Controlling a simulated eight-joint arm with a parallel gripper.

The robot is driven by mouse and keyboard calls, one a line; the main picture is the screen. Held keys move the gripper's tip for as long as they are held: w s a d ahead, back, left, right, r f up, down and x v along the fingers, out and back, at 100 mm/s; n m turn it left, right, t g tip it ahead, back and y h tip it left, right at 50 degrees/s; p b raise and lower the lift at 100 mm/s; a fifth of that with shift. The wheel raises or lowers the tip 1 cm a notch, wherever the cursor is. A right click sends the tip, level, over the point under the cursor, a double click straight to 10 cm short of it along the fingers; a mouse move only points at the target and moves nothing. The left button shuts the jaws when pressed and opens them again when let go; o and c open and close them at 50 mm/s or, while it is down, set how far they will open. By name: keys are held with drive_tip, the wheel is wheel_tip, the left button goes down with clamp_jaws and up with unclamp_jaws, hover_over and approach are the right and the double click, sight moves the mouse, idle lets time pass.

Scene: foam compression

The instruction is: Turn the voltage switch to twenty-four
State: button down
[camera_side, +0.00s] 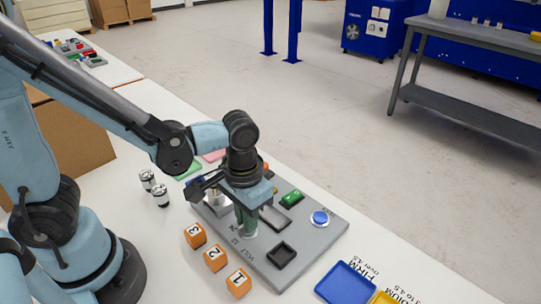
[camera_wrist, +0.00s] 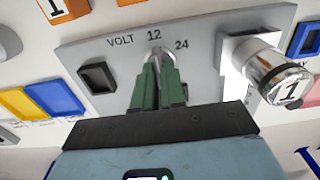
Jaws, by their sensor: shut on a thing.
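The voltage switch (camera_wrist: 156,50) is a small silvery knob on the grey panel (camera_wrist: 83,48). The printed label VOLT stands left of it, with 12 above it and 24 to its upper right. My gripper (camera_wrist: 157,68) has its green fingers shut on the switch, hiding most of it. The visible end of the switch points roughly at 12; its exact angle is hard to tell. In the side view my gripper (camera_side: 246,226) points down at the panel (camera_side: 318,236), with the switch base showing just below the fingertips.
A silvery cylinder marked 1 (camera_wrist: 288,86) stands close to my gripper. Orange numbered blocks (camera_side: 215,258) sit along the panel's edge. A blue tray (camera_side: 346,284) lies nearby.

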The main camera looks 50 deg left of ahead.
drive_tip(key=shift+m, duration=0.3)
drive_tip(key=m, duration=1.1)
drive_tip(key=shift+m, duration=0.3)
idle(0.6)
drive_tip(key=c, duration=1.2)
unclamp_jaws()
wheel_tip(320, 180, up, 12)
